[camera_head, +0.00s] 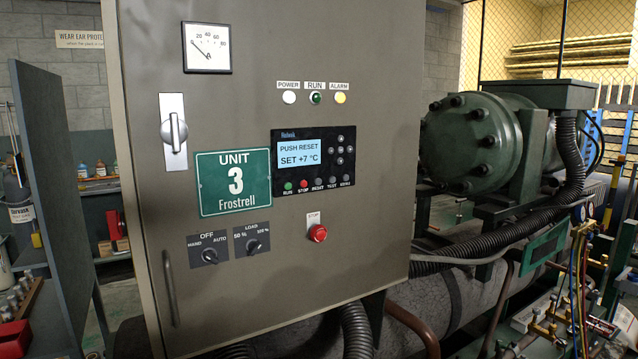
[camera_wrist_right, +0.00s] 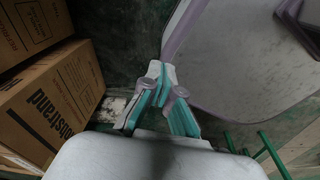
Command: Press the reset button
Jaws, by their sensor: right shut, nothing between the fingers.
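The reset button is a small grey button (camera_head: 318,182) above the label RESET on the black controller (camera_head: 313,159), in the middle of the grey cabinet door in the head view. It sits between the red STOP button (camera_head: 303,184) and the grey TEST button (camera_head: 332,181). My left gripper is in neither view.
A red stop knob (camera_head: 317,233), two rotary switches (camera_head: 209,256) and a lever switch (camera_head: 174,132) stick out from the door. A green compressor (camera_head: 487,140) with hoses stands at the right. Cardboard boxes (camera_wrist_right: 40,110) are beside my right gripper.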

